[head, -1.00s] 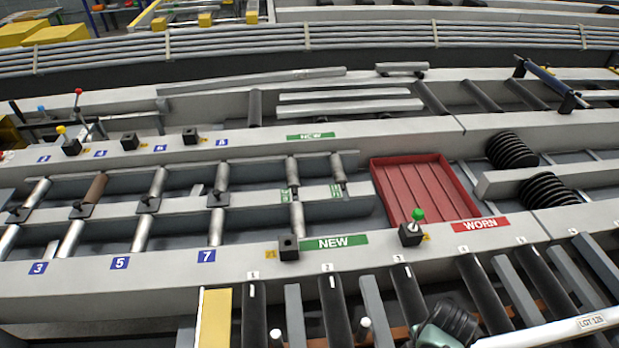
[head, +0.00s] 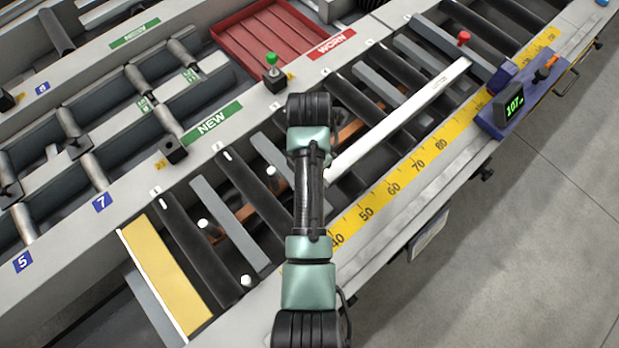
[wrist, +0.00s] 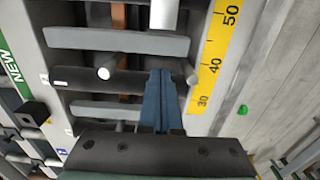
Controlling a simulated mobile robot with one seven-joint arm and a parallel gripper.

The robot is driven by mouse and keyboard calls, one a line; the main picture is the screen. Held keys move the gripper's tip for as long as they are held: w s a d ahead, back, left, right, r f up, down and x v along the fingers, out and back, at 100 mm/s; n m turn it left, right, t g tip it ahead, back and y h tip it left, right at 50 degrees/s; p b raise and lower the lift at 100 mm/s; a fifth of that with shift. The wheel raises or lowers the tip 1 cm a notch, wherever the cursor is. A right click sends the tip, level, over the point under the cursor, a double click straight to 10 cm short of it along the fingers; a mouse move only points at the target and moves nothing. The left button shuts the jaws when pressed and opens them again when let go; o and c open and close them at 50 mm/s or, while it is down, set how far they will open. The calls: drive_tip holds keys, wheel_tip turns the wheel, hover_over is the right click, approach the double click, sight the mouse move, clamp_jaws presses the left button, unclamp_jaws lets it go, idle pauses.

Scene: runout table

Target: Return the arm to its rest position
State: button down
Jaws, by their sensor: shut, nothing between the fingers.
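My arm (head: 312,195) reaches up the middle of the head view, over the runout table's black rollers and grey slats. The gripper end is hidden behind the arm's own links there. In the wrist view my gripper (wrist: 160,75) shows as blue fingers pressed together, with nothing between them. The fingers are over a black roller, between a white peg (wrist: 104,73) and the yellow scale (wrist: 212,70). I cannot tell how high above the roller they are.
A long white bar (head: 405,118) lies across the rollers, right of my arm. A blue stop with a display (head: 513,107) sits on the scale rail. A red tray (head: 270,45) and green-topped knob (head: 272,68) stand behind. Open floor (head: 540,220) is at the right.

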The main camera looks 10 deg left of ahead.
drive_tip(key=w+r+m+t, duration=0.5)
drive_tip(key=r, duration=0.6)
drive_tip(key=w+r+m+t+y, duration=0.1)
drive_tip(key=w+r+m+t, duration=0.35)
drive_tip(key=r, duration=0.75)
drive_tip(key=w+r+m+t, duration=0.4)
drive_tip(key=w+r+t, duration=0.1)
drive_tip(key=r, duration=0.6)
drive_tip(key=s+d+r+m+t, duration=0.1)
drive_tip(key=s+r+m+t, duration=0.15)
drive_tip(key=r, duration=0.65)
drive_tip(key=s+d+r+m+t, duration=0.2)
drive_tip(key=r+m+t, duration=0.15)
drive_tip(key=r, duration=0.65)
drive_tip(key=s+d+r+m+t+h, duration=0.1)
drive_tip(key=s+r+m+t, duration=0.6)
drive_tip(key=s+r, duration=0.7)
drive_tip(key=shift+s+d+r+m, duration=0.15)
drive_tip(key=shift+d+r+m, duration=0.1)
drive_tip(key=shift+r+m, duration=0.25)
drive_tip(key=shift+f, duration=0.1)
